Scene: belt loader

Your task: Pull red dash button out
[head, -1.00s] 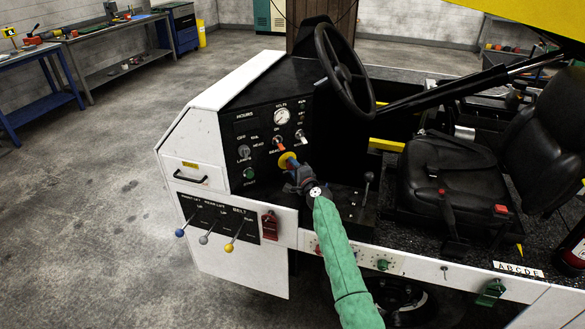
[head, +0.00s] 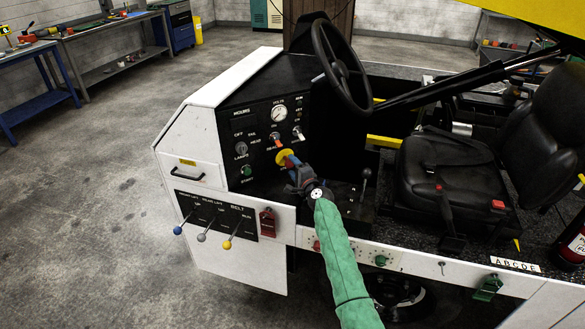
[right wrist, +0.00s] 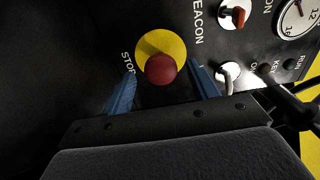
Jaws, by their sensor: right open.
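The red dash button (right wrist: 161,69) is a round red knob on a yellow disc, beside the word STOP on the black dash panel. In the head view the yellow disc (head: 285,157) shows, but my gripper hides most of the knob. My right gripper (right wrist: 164,82) is open, its blue fingers on either side of the knob, with a gap showing on both sides. I cannot tell how far the fingertips reach past the knob. My right arm is in a green sleeve. My left gripper is not in view.
An orange-tipped beacon switch (right wrist: 236,14) and a silver key switch (right wrist: 228,75) sit close to the button. The steering wheel (head: 343,70) stands at the upper right of the panel. A green start button (head: 247,171) is at lower left, above several belt levers (head: 228,245).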

